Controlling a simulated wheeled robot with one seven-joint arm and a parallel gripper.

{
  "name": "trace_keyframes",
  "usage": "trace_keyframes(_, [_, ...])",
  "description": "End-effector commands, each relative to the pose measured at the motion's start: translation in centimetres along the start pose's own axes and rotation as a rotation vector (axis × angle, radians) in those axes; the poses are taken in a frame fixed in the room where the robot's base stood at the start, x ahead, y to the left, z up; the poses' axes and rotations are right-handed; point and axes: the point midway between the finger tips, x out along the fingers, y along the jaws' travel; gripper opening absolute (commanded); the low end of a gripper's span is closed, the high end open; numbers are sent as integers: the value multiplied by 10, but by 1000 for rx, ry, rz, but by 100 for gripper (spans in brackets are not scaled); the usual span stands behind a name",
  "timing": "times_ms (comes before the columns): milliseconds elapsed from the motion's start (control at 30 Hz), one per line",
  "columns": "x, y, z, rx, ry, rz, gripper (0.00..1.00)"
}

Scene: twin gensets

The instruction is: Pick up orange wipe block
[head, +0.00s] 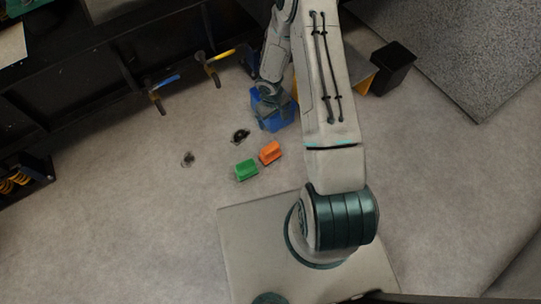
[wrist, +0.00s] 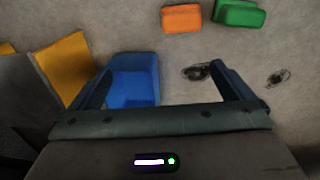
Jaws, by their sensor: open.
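The orange wipe block (head: 270,152) lies on the floor beside a green block (head: 246,170), to its right in the head view. In the wrist view the orange block (wrist: 181,18) is at the top edge, beyond my fingertips, with the green block (wrist: 239,13) to its right. My gripper (wrist: 163,68) is open, with nothing held between its fingers. In the head view my gripper (head: 271,93) is at the blue bin, apart from the orange block, and its fingers are hard to make out.
A blue bin (head: 272,116) stands below my gripper; the left finger overlaps it in the wrist view (wrist: 135,80). Small dark objects (head: 240,135) (head: 188,159) lie on the floor. Blue-handled (head: 165,82) and yellow-handled (head: 220,55) tools lie near the dark rack. A black bin (head: 392,68) stands right.

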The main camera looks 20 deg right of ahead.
Motion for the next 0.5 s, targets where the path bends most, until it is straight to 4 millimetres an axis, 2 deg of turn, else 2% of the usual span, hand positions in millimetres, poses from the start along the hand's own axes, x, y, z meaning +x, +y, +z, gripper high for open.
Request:
trace_keyframes(33, [28,-9,3,-8,-6,-23,100])
trace_keyframes(133, [60,-22,7,-23,-5,-60,100])
trace_keyframes(300, [89,-36,11,-36,-4,-97,100])
trace_keyframes(500, [121,-42,12,-38,-4,-105,100])
